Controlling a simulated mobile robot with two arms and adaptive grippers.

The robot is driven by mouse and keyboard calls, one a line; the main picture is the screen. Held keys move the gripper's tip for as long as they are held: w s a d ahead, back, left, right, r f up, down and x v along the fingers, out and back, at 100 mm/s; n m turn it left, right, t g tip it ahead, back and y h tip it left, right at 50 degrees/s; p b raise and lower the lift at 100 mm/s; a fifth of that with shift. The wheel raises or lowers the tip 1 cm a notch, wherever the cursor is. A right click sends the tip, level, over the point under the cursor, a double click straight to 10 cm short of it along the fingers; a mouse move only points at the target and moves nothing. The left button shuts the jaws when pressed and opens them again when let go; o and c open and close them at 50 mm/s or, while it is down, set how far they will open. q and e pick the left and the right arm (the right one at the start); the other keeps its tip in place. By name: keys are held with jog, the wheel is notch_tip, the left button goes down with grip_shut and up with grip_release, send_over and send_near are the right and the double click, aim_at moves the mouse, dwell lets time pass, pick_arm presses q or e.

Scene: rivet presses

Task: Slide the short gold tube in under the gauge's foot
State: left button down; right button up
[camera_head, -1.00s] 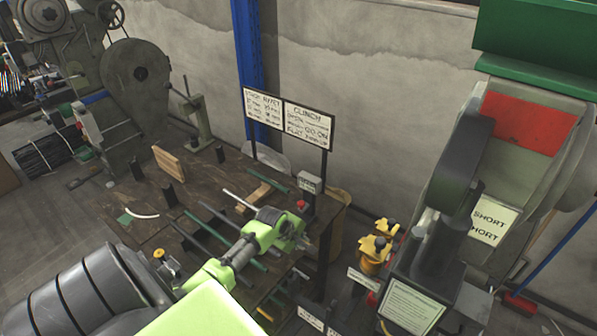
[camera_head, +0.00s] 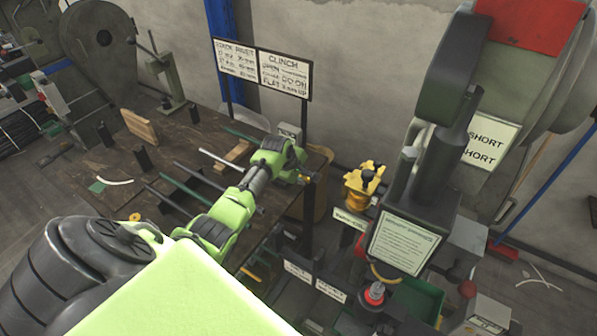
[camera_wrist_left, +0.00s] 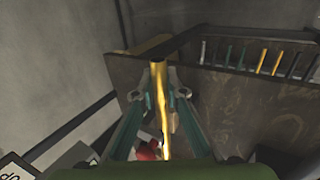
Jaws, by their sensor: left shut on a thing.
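My left gripper (camera_head: 306,172) is at the right end of the workbench, near the sign post. In the left wrist view its two fingers (camera_wrist_left: 158,100) are shut on a gold tube (camera_wrist_left: 161,112), which runs lengthwise between them. The tube is hard to make out in the head view. I cannot pick out the gauge or its foot with certainty in either view. My right gripper is not in view.
The dark workbench (camera_head: 185,132) holds rods and a wooden block (camera_head: 139,126). A Clinch sign (camera_head: 283,74) stands behind it. A yellow fixture (camera_head: 364,184), a large press (camera_head: 440,130) and a green bin (camera_head: 418,300) are to the right. Several tubes show in the wrist view.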

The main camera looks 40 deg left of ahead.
pick_arm(q)
jog(key=shift+s+f, duration=0.1)
jog(key=shift+f, duration=0.1)
dwell(0.6)
jog(key=c, duration=2)
grip_release()
jog(key=v, duration=1.2)
jog(key=shift+d+f, duration=0.1)
